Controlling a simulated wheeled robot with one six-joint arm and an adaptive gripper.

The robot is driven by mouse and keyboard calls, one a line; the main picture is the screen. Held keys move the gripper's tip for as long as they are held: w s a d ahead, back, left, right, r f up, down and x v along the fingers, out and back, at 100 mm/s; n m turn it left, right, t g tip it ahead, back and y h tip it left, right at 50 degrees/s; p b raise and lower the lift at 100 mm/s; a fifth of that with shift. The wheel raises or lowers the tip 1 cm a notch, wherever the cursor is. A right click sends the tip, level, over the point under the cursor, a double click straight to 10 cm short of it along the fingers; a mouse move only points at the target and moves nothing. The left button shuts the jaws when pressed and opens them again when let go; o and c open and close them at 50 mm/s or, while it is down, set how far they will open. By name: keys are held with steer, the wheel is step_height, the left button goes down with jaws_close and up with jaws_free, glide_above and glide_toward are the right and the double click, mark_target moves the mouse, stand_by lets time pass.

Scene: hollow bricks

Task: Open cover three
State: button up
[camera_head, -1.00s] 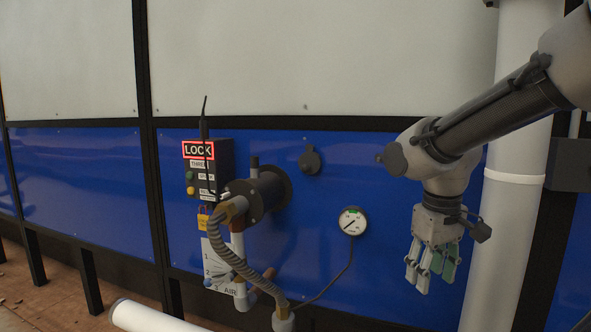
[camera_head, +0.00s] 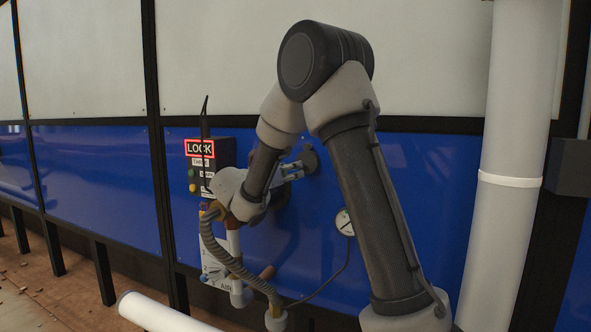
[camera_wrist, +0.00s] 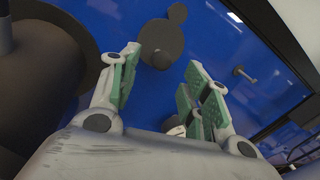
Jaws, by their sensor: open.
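A small round dark cover (camera_head: 311,158) with a little round ear sits on the blue wall panel, right of the lock box. I cannot read a number on it. In the wrist view the cover (camera_wrist: 162,42) lies just beyond and between my fingertips, with its ear above it. My gripper (camera_head: 292,171) is at the panel just left of the cover, partly hidden by my arm. In the wrist view my gripper (camera_wrist: 163,75) is open, its green-padded fingers spread and nothing between them. I cannot tell whether a fingertip touches the cover.
A black lock box (camera_head: 222,158) with a lit LOCK sign is at left. A gauge (camera_head: 344,222) is lower right of the cover. A thick white pipe (camera_head: 515,130) stands at right.

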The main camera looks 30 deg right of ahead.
steer(key=x, duration=0.6)
steer(key=shift+w+d, duration=0.1)
steer(key=shift+d, duration=0.35)
steer(key=shift+c, duration=0.5)
jaws_close()
